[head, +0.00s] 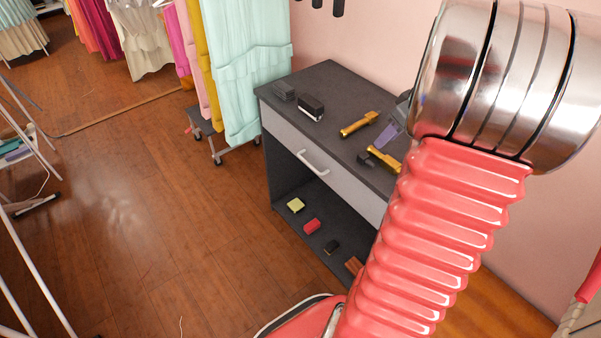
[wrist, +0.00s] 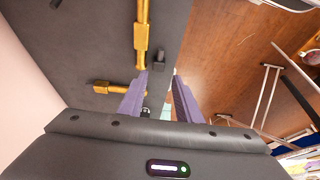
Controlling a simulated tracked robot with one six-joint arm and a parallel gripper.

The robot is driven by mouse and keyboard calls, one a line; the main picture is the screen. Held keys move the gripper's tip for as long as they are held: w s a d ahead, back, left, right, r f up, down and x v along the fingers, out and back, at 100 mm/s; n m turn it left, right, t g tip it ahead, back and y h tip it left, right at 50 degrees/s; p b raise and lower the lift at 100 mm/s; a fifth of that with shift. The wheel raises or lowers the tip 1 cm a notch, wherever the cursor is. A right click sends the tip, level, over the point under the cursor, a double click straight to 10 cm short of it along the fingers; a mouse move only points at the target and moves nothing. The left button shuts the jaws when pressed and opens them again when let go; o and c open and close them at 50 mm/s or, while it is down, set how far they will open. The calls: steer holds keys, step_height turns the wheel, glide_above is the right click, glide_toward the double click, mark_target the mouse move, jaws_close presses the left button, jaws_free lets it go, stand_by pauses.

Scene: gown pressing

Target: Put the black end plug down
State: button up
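A small dark block that looks like the black end plug (head: 366,160) lies on the dark worktop near the drawer-side edge, by the end of a gold tool (head: 384,158). In the wrist view the plug (wrist: 161,58) appears just beyond my fingertips, beside the upright gold tool (wrist: 142,35). My gripper (head: 388,136), with purple fingers, is above the worktop, partly hidden by my arm. In the wrist view its fingers (wrist: 160,75) are apart with a gap between them, and neither visibly grips the plug.
A second gold tool (head: 360,123) and a black box with a white side (head: 311,107) lie on the worktop (head: 325,76). Several small blocks, one red (head: 312,226), sit on the lower shelf. Hanging gowns (head: 246,70) stand behind left.

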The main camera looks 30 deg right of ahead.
steer(key=a+r, duration=0.4)
steer(key=a, duration=1.1)
steer(key=a+r, duration=0.4)
steer(key=a, duration=1.2)
steer(key=s+a+m+t, duration=0.1)
steer(key=s+a, duration=0.5)
steer(key=a, duration=0.2)
steer(key=shift+s+a, duration=0.15)
steer(key=shift+a, duration=0.25)
steer(key=shift+s+r, duration=0.1)
